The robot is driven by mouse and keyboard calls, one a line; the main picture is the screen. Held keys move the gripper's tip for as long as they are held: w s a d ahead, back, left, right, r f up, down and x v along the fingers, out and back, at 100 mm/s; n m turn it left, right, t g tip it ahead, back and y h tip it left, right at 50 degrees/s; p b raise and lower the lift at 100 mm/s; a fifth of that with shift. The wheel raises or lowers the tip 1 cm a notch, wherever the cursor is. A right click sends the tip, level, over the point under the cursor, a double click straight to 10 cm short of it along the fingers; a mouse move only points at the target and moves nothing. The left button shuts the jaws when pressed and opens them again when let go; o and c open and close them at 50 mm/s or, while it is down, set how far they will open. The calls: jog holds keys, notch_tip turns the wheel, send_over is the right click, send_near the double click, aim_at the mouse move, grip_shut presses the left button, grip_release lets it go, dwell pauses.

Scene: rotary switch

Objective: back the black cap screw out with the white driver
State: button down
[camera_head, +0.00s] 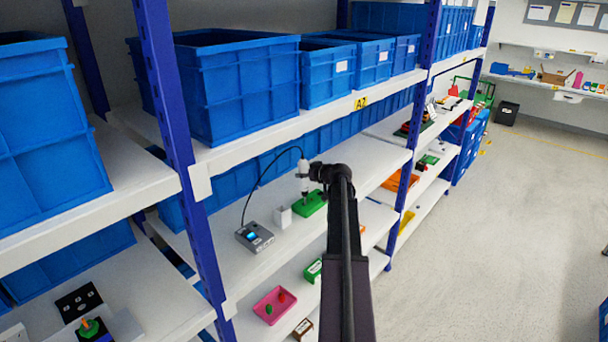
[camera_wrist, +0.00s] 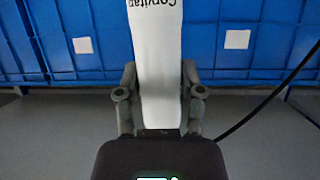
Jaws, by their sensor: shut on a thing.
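The white driver (camera_head: 304,184) stands about upright over a green block (camera_head: 312,203) on the middle shelf. Its lower end is at or just above the block; I cannot tell whether it touches. My gripper (camera_head: 312,172) is shut on the driver's body. In the wrist view the driver (camera_wrist: 158,62) with dark lettering lies between both fingers of my gripper (camera_wrist: 158,85). The black cap screw cannot be made out in either view; the driver's tip and the block's top are too small to read.
A grey control box (camera_head: 254,237) with a lit display stands left on the shelf, a black cable (camera_head: 247,190) arching from it to the driver. A small white holder (camera_head: 283,217) stands beside the green block. Blue bins (camera_head: 235,90) fill the shelf above; a blue post (camera_head: 180,150) stands left.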

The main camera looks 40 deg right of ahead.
aim_at(306, 163)
jog(key=shift+r+p, duration=2.15)
jog(key=shift+r, duration=0.05)
jog(key=shift+f, duration=0.1)
